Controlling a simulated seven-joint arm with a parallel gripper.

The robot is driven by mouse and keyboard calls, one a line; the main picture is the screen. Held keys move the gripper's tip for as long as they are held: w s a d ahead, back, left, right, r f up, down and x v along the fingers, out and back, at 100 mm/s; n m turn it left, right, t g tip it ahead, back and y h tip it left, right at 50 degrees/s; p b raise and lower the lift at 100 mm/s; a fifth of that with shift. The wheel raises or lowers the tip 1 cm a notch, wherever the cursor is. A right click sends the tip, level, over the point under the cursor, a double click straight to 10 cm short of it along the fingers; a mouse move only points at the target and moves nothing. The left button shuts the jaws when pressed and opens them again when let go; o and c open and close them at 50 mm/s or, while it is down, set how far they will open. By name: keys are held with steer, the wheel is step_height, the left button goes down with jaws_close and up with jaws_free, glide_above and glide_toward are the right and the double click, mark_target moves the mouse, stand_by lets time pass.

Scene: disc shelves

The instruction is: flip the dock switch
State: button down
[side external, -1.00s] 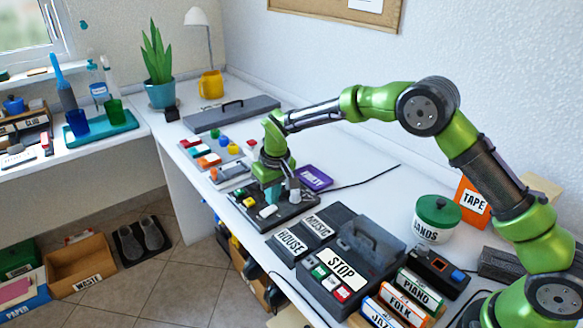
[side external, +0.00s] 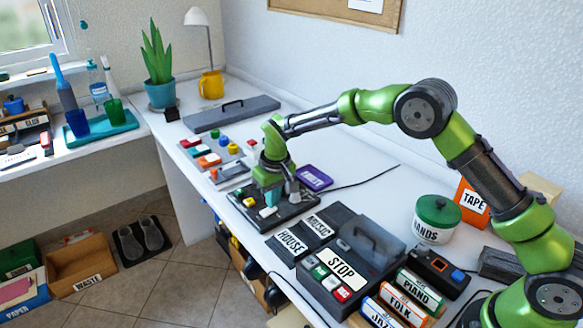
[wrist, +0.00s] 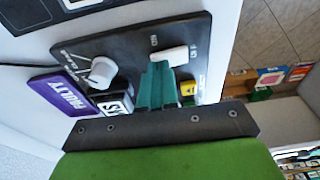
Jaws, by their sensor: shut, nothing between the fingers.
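The dark dock panel (side external: 248,214) lies on the white desk; it also shows in the wrist view (wrist: 118,47). It carries a white switch (wrist: 168,56) with small lettering on either side, also seen in the side view (side external: 268,212), and a round pale knob (wrist: 102,72). My gripper (wrist: 156,72) is shut and empty, its teal fingers pointing down at the panel right beside the switch. In the side view my gripper (side external: 272,197) is just behind the switch. I cannot tell whether the fingertips touch it. The switch's exact tilt is unclear.
A purple FAULTY tag (side external: 315,178) and a cable lie behind the panel. A yellow button (wrist: 188,88) sits beside the fingers. HOUSE and MUSIC blocks (side external: 290,244) and a STOP box (side external: 342,268) stand to the right. Coloured blocks (side external: 209,160) lie to the left.

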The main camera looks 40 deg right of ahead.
mark_target(281, 217)
steer(key=shift+f, duration=0.35)
steer(key=shift+r, duration=3.6)
steer(key=shift+f, duration=0.2)
steer(key=s+d+r+m+t, duration=0.1)
steer(key=s+r, duration=0.4)
steer(key=s, duration=0.5)
steer(key=s+d+r+m+t+y, duration=0.1)
steer(key=s+d+r, duration=0.3)
steer(key=s, duration=0.7)
steer(key=s+d+r+m+t+y, duration=0.1)
steer(key=s+r, duration=0.4)
steer(key=s, duration=0.5)
steer(key=shift+s+d+r+m+t, duration=0.35)
steer(key=shift+d+m+t, duration=0.15)
steer(key=shift+d+t, duration=0.7)
